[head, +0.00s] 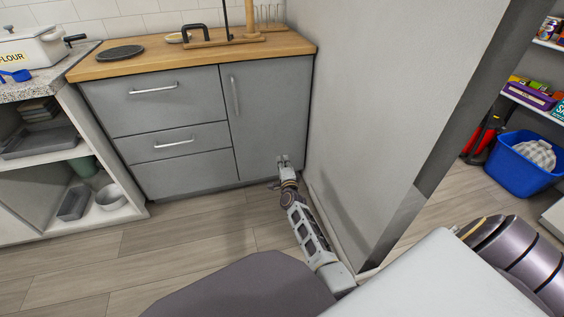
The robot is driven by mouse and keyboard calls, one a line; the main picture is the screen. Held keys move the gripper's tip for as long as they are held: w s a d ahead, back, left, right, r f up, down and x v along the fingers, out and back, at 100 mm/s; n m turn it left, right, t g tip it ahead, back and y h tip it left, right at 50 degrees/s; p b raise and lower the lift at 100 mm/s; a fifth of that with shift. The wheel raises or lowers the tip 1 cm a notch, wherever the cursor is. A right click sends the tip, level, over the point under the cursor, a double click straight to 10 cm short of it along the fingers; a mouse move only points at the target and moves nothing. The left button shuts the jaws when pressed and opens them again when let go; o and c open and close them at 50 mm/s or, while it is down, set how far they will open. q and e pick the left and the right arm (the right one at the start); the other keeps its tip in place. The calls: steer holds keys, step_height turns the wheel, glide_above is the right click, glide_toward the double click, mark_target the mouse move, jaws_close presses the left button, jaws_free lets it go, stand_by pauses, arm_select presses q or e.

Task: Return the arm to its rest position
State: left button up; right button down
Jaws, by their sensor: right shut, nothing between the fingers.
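My right arm reaches forward from the bottom of the head view, low over the floor and beside the grey wall. My right gripper (283,161) is at its far end, in front of the lower part of the grey cabinet door (262,115). Its fingers are shut and hold nothing. I cannot tell whether the fingertips touch the door. My left gripper is not in view.
The grey wall (375,110) stands close on the right of the arm. The cabinet's wooden top (140,64) carries a dark round plate (120,53). Open shelves (110,215) stand at left. The wooden floor (190,245) is clear. A blue tub (520,178) sits far right.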

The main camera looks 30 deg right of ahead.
stand_by(0.7)
steer(key=w+a+f+n+g+y, duration=0.1)
steer(key=a+f+n+g+y, duration=0.1)
steer(key=a+n+y, duration=0.65)
steer(key=s+a+r+n+g, duration=0.4)
steer(key=s+a+r+n, duration=0.4)
steer(key=n, duration=0.5)
steer(key=s+a+f+n+g+y, duration=0.1)
steer(key=s+a, duration=0.3)
steer(key=s, duration=0.3)
steer(key=s+a+f+n+g, duration=0.1)
steer(key=s+a+f+n, duration=0.15)
steer(key=s, duration=0.55)
arm_select(q)
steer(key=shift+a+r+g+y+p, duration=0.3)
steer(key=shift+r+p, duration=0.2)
steer(key=shift+p, duration=0.1)
arm_select(e)
steer(key=s+a+f+g, duration=0.1)
steer(key=s+f, duration=0.4)
steer(key=s, duration=0.2)
steer(key=s+a+f+m+g, duration=0.1)
steer(key=s+f+g, duration=0.1)
steer(key=s+f, duration=0.3)
steer(key=s, duration=0.3)
steer(key=shift+s+a+f+g, duration=0.15)
steer(key=shift+s+f+g, duration=0.1)
steer(key=shift+f+g, duration=0.1)
